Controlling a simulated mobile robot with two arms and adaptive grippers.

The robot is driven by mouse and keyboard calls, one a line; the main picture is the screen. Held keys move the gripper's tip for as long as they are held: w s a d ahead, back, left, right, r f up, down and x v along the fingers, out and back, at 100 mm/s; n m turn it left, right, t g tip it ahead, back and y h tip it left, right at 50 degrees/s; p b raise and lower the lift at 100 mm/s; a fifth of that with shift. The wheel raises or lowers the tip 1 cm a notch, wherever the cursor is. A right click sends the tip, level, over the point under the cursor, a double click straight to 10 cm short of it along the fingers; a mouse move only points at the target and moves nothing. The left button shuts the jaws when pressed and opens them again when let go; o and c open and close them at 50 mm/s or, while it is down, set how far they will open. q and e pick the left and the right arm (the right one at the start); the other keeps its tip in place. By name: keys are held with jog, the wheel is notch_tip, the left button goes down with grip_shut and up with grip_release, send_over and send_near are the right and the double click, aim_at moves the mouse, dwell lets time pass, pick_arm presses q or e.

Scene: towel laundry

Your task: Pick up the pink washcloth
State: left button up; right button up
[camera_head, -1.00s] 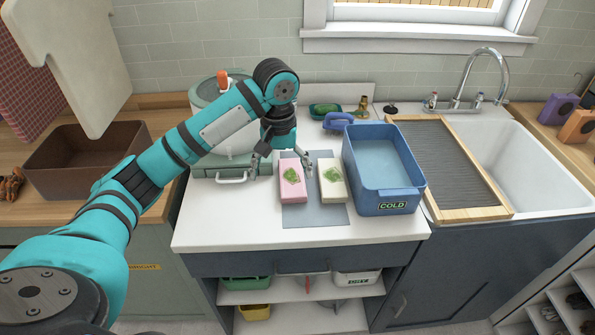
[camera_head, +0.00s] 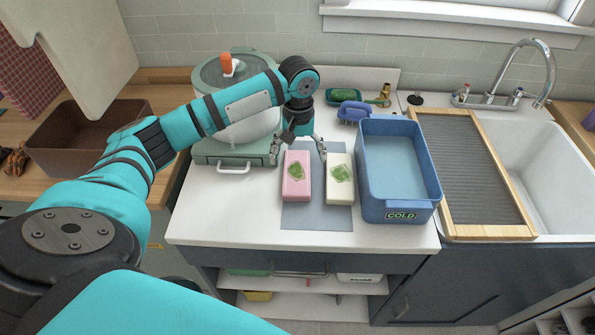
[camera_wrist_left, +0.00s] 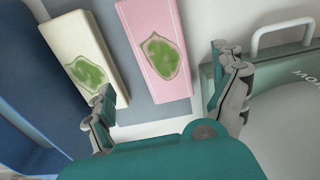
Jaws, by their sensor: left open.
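The pink washcloth (camera_head: 296,178), a folded block with a green leafy stain, lies on a grey-blue mat (camera_head: 318,215) on the white counter. It also shows in the left wrist view (camera_wrist_left: 156,47). My left gripper (camera_head: 298,150) is open at the far end of the pink washcloth, above it, its fingers spread to either side. In the left wrist view the open fingers (camera_wrist_left: 172,95) are apart from the pink cloth. A cream washcloth (camera_head: 339,180) with a similar stain lies right of the pink one, near one finger. My right gripper is not in view.
A blue basin (camera_head: 400,195) marked COLD stands right of the cloths. A pale green appliance (camera_head: 225,150) stands at the left. A ribbed board (camera_head: 470,180) and sink (camera_head: 535,170) are further right. The counter's front is clear.

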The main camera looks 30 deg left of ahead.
aim_at(297, 171)
pick_arm(q)
jog(key=shift+f, duration=0.5)
jog(key=shift+s+f+p, duration=0.15)
jog(key=shift+f+p, duration=0.2)
jog(key=shift+f, duration=0.05)
notch_tip(297, 171, down, 4)
jog(key=shift+s+r+p, duration=0.1)
jog(key=shift+r+p, duration=0.1)
jog(key=shift+p, duration=0.3)
jog(key=shift+f, duration=0.35)
jog(key=c, duration=1.3)
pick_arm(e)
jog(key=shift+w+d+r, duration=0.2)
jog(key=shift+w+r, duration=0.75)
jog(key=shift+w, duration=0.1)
pick_arm(q)
jog(key=shift+o, duration=0.2)
